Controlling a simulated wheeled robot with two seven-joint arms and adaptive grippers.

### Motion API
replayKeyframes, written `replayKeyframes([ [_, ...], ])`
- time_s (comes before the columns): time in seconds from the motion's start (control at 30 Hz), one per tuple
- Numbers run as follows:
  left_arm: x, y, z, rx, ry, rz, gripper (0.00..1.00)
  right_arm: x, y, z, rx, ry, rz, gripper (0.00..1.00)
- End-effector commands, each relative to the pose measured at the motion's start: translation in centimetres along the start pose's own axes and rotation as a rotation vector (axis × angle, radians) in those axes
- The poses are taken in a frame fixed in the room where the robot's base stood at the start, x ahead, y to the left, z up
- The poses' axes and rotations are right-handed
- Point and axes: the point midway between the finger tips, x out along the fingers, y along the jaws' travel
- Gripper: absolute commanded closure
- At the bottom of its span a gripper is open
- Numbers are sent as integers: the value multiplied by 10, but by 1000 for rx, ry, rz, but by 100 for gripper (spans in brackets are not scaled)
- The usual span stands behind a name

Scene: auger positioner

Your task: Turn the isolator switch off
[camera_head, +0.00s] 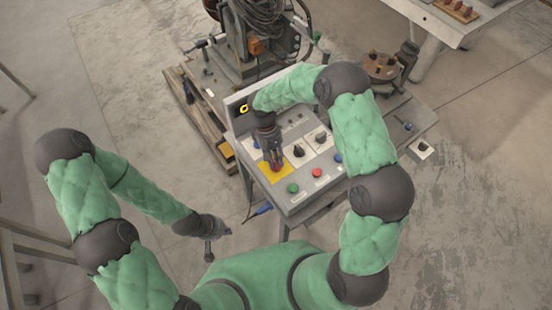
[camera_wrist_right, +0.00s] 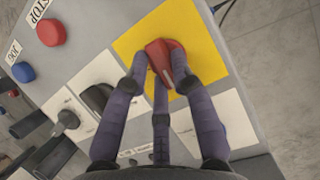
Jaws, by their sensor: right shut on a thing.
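The isolator switch is a red knob (camera_wrist_right: 162,58) on a yellow plate (camera_wrist_right: 205,47) of the grey control panel. In the head view the yellow plate (camera_head: 265,174) sits at the panel's left side, with the knob mostly hidden under my right gripper (camera_head: 274,162). In the right wrist view, the fingers of my right gripper (camera_wrist_right: 160,80) close around the red knob from both sides. The knob's grip ridge stands roughly upright in that view, slightly tilted. My left gripper (camera_head: 209,250) hangs away from the panel at the lower left, empty; its fingers are too small to judge.
Beside the switch on the panel are a black rotary knob (camera_head: 298,151), a green button (camera_head: 293,188), a red button (camera_head: 317,172) and a blue button (camera_head: 338,158). A machine with coiled cables (camera_head: 258,20) stands behind the panel.

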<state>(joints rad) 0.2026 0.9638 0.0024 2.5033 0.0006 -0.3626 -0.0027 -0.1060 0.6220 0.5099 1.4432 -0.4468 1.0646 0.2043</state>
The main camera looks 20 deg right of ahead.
Motion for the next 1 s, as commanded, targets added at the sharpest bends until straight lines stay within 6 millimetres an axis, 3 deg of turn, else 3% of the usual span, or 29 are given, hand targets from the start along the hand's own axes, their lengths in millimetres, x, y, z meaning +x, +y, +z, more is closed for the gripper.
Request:
replayKeyframes([
  [0.03,1,0,0,0,0,0,100,8,-4,6,-21,-23,4,100],
  [0.7,1,0,0,0,0,0,100,8,-2,6,-76,-24,27,100],
  [0.73,1,0,0,0,0,0,100,8,-2,6,-76,-24,27,69],
  [0.8,1,0,0,0,0,0,100,8,-2,6,-76,-24,27,51],
  [1.0,1,0,0,0,0,0,100,7,-2,4,-74,-19,27,51],
])
